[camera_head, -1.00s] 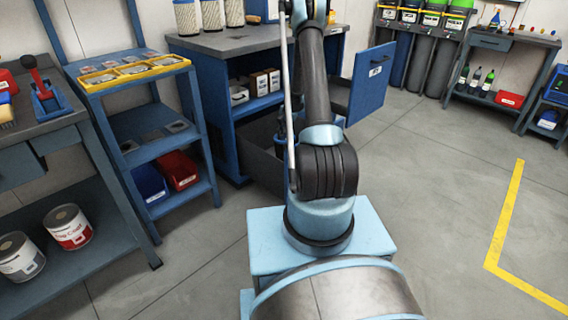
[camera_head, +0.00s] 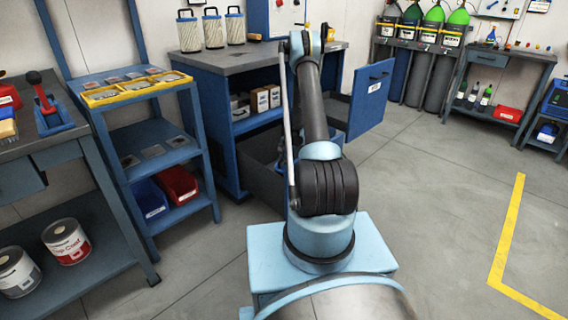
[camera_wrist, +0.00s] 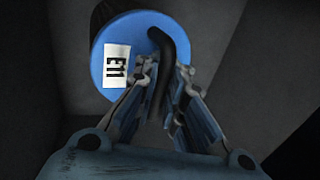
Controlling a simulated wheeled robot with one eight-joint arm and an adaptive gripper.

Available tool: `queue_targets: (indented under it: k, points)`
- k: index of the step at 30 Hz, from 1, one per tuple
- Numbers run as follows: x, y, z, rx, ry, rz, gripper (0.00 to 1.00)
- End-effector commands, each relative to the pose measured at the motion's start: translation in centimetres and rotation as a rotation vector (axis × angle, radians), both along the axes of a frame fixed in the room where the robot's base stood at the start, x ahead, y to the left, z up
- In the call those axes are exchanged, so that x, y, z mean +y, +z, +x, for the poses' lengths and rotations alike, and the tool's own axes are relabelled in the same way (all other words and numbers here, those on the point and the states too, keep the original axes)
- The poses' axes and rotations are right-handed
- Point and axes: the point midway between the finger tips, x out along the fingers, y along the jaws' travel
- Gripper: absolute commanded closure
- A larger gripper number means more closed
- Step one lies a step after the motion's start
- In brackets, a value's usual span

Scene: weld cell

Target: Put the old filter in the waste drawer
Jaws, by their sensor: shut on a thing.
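The old filter shows in the wrist view as a round blue cap (camera_wrist: 118,75) with a white label reading E11 and a black handle. My gripper (camera_wrist: 163,62) is shut on that handle. Dark grey walls surround the filter in the wrist view. In the head view an open dark grey drawer (camera_head: 262,178) sticks out low from the blue cabinet, with my arm above it. A blue labelled panel (camera_head: 371,98) stands out on its right. My arm hides the gripper and most of the filter there. I cannot tell whether the filter touches the drawer floor.
Several pale pleated filters, one of them (camera_head: 188,32) at the left, stand on the cabinet top (camera_head: 240,60). A blue shelf rack (camera_head: 165,150) stands close on the left. The floor (camera_head: 430,200) on the right is clear, with a yellow line (camera_head: 507,225).

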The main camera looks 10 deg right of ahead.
Motion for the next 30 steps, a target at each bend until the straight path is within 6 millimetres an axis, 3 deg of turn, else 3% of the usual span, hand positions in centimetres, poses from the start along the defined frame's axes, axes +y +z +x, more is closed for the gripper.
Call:
queue_targets:
  k: [5,9,22,30]
  points:
    - [0.0,-0.2,0.0,0.001,0.0,-0.001,1.0]
    - [-0.1,-0.2,0.0,0.001,-0.001,0.0,0.69]
    - [-0.2,0.2,-0.1,0.001,-0.001,0.0,0.69]
    - [-0.7,3.2,-0.8,0.001,-0.001,0.0,0.69]
